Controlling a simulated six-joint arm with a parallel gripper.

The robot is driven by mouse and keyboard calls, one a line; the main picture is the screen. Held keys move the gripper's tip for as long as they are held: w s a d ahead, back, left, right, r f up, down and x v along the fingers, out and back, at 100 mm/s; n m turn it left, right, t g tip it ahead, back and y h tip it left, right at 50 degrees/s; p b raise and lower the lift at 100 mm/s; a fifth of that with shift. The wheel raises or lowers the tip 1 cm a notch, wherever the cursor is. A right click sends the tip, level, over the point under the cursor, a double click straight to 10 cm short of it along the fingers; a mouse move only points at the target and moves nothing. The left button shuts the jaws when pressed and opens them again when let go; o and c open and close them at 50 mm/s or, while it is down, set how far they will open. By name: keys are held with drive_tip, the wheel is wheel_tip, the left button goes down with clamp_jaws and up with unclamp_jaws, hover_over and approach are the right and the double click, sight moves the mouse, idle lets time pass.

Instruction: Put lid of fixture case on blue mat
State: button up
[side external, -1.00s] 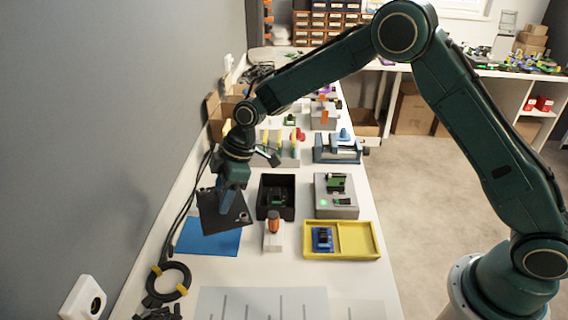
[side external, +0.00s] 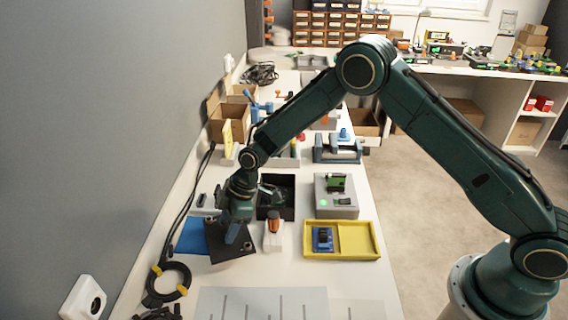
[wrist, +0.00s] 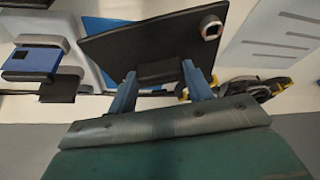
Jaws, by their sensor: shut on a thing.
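The open black fixture case (side external: 289,212) stands behind and to the right.
An orange-handled tool in a pale stand (side external: 273,238) is close to the lid's right. A yellow tray (side external: 357,241) and a grey fixture (side external: 336,205) stand farther right.

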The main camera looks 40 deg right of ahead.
drive_tip(key=shift+f, duration=1.35)
drive_tip(key=shift+f, duration=0.1)
drive_tip(key=o, duration=1)
drive_tip(key=shift+v, duration=6.1)
drive_tip(key=shift+w, duration=0.1)
